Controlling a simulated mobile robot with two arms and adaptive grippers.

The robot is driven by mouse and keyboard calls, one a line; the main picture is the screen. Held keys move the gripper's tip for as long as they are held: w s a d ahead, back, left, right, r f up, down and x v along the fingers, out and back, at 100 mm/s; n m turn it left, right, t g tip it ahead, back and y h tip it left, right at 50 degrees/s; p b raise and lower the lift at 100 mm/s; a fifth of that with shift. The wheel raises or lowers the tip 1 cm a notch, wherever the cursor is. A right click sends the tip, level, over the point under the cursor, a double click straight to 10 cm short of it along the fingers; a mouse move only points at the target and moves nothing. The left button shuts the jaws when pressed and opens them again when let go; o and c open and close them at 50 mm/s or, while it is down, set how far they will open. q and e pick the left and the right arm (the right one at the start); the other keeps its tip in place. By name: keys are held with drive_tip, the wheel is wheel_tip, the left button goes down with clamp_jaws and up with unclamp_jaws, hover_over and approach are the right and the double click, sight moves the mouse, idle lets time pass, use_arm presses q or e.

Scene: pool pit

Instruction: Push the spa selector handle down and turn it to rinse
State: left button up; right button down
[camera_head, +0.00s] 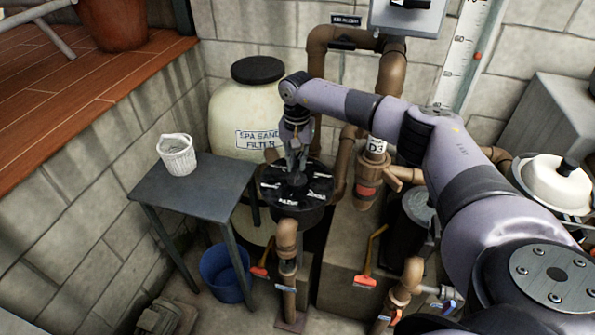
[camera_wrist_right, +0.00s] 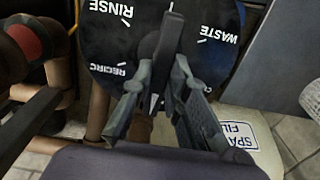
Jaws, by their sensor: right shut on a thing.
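The spa selector is a round black plate (camera_head: 268,190) with white position labels, on top of the valve beside the spa sand filter (camera_head: 228,115). In the right wrist view, its plate (camera_wrist_right: 100,45) shows RINSE at upper left, RECIRC at lower left and WASTE at upper right. The dark selector handle (camera_wrist_right: 172,32) crosses the plate's middle, with a white pointer mark near its lower end. My right gripper (camera_head: 296,172) reaches down from above and is shut on the handle; its fingers (camera_wrist_right: 162,75) lie on either side. They hide the lower labels. My left gripper is out of view.
A grey side table (camera_head: 205,185) with a white basket (camera_head: 177,160) stands left of the valve. A blue bucket (camera_head: 222,275) is on the floor below. Brown pipes (camera_head: 318,75) and red-tipped valve levers (camera_head: 364,281) surround the selector closely.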

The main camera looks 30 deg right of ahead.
drive_tip(key=shift+f+b, duration=0.3)
drive_tip(key=shift+f, duration=0.25)
drive_tip(key=shift+s+r+m+p, duration=0.1)
drive_tip(key=shift+m+p, duration=0.2)
drive_tip(key=shift+m, duration=0.5)
drive_tip(key=m+p, duration=0.1)
drive_tip(key=m, duration=0.3)
drive_tip(key=m+p, duration=0.1)
drive_tip(key=m, duration=0.3)
drive_tip(key=shift+m, duration=1.2)
drive_tip(key=c, duration=1.4)
unclamp_jaws()
drive_tip(key=shift+c, duration=0.2)
